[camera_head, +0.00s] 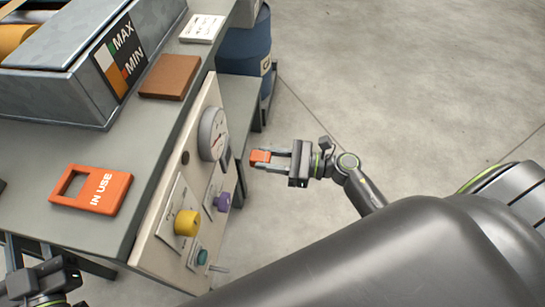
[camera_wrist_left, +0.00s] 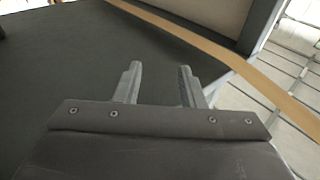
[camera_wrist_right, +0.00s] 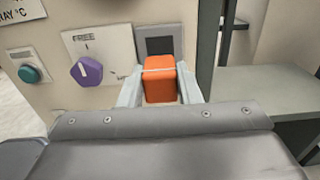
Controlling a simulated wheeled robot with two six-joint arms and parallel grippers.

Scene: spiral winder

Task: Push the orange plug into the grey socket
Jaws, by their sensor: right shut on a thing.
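My right gripper (camera_head: 278,158) is shut on the orange plug (camera_head: 260,157), out in front of the panel's right side. In the right wrist view the orange plug (camera_wrist_right: 159,82) sits between the two fingers. The grey socket (camera_wrist_right: 159,42), a dark square in a grey frame, is on the panel just behind and above the plug in that view. A gap seems to show between plug and socket in the head view. My left gripper (camera_wrist_left: 155,85) is open and empty over a dark surface. Only part of its arm shows at the head view's lower left.
The cream panel (camera_head: 165,215) carries a gauge (camera_head: 212,133), a yellow knob (camera_head: 187,222), a purple knob (camera_head: 222,201) and a teal button (camera_head: 202,257). An orange IN USE tag (camera_head: 93,190) and a brown block (camera_head: 169,76) lie on the bench top. A grey shelf (camera_wrist_right: 265,92) stands right of the socket.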

